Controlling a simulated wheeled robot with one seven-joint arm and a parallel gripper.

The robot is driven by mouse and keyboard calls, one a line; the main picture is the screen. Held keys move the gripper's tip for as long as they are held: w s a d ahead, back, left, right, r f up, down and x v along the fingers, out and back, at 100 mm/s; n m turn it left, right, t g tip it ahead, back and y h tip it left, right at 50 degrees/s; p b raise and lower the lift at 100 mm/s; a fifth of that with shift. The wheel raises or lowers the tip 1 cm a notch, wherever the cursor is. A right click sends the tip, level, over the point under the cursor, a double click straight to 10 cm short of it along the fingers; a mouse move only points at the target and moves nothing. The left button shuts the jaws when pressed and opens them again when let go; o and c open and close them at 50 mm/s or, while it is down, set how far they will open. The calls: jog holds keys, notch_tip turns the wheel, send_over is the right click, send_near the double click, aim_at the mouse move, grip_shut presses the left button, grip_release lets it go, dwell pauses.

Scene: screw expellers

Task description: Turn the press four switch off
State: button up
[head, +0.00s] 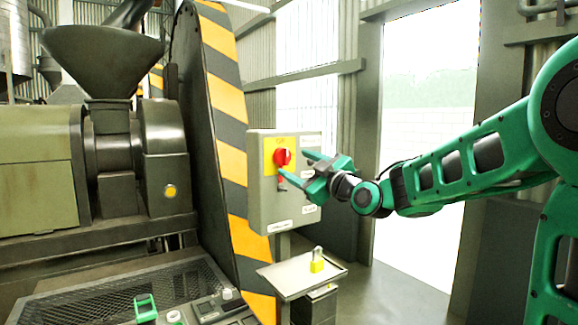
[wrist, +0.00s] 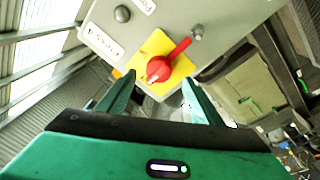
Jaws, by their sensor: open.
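A grey switch box (head: 262,208) stands beside the striped guard in the head view. On its front is a red rotary switch (head: 282,157) on a yellow plate (head: 268,146); its handle points down toward a small grey peg. In the wrist view the red switch (wrist: 159,69) lies ahead between my fingertips, its handle slanting to the upper right toward the peg (wrist: 197,32). My gripper (head: 293,164) is open and empty in front of the box, close to the switch. Whether a fingertip touches it I cannot tell. The labels are too small to read surely.
A small stand (head: 288,283) below the box carries a yellow padlock (head: 317,265). A black and orange striped guard (head: 229,100) rises left of the box, beside the press with its hopper (head: 100,62). A bright doorway (head: 425,120) opens behind my arm.

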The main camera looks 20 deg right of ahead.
jog(key=v, duration=0.5)
jog(key=shift+f, duration=0.1)
jog(key=shift+f, duration=0.1)
jog(key=s+d+f+m+g+h, duration=0.2)
jog(key=s+d+f+m+g, duration=0.1)
jog(key=s+f, duration=0.3)
jog(key=s+d+f+m+g+h, duration=0.2)
jog(key=s+d+f+g, duration=0.15)
jog(key=f, duration=0.55)
jog(key=s+d+f+m+g+h, duration=0.1)
jog(key=s+d+f+m+g, duration=0.3)
jog(key=f, duration=0.3)
jog(key=s+d+f+m+g, duration=0.1)
jog(key=s+f+m+g, duration=0.1)
jog(key=s, duration=0.7)
jog(key=s+d+f+m+g, duration=0.1)
jog(key=s+f+m+g, duration=0.2)
jog(key=s, duration=0.6)
jog(key=s+d+f+m+g, duration=0.2)
jog(key=s+f+m+g, duration=0.1)
jog(key=s, duration=0.5)
jog(key=shift+s+f+h, duration=0.3)
jog(key=shift+s+h, duration=0.1)
